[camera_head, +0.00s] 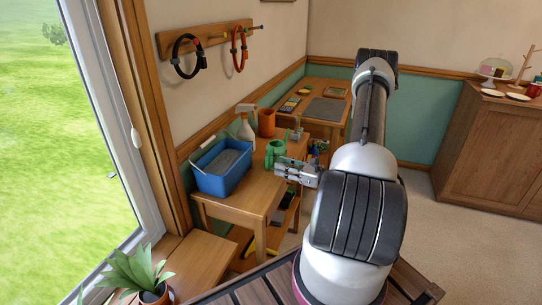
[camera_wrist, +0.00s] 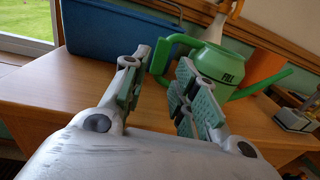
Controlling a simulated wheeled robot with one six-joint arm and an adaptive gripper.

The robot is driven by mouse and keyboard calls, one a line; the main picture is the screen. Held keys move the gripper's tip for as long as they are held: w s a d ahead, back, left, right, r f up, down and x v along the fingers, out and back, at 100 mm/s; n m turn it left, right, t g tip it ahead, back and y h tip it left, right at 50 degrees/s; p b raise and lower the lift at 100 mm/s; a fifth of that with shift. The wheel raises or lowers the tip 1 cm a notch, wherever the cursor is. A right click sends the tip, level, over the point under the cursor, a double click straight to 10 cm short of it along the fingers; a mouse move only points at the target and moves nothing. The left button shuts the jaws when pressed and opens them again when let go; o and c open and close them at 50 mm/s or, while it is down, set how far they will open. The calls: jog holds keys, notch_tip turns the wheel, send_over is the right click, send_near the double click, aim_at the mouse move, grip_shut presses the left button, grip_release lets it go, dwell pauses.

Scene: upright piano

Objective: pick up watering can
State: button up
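The green watering can (camera_wrist: 222,66) stands on the small wooden table, its handle to the left and its spout to the right in the wrist view. In the head view the can (camera_head: 275,151) is partly behind my gripper (camera_head: 283,170). In the wrist view my gripper (camera_wrist: 162,68) is open, with a clear gap between its fingers. The can's handle shows beyond the fingertips, roughly in line with the gap. The right finger overlaps part of the can's body. I cannot tell whether any finger touches the can.
A blue tub (camera_head: 222,171) stands left of the can on the wooden table (camera_head: 250,194). A spray bottle (camera_head: 246,128) and an orange pot (camera_head: 266,122) stand behind. The table's front is clear.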

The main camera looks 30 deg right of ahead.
aim_at(269, 163)
jog(key=x, duration=0.6)
jog(key=shift+w+a, duration=0.25)
jog(key=shift+w, duration=0.05)
grip_shut()
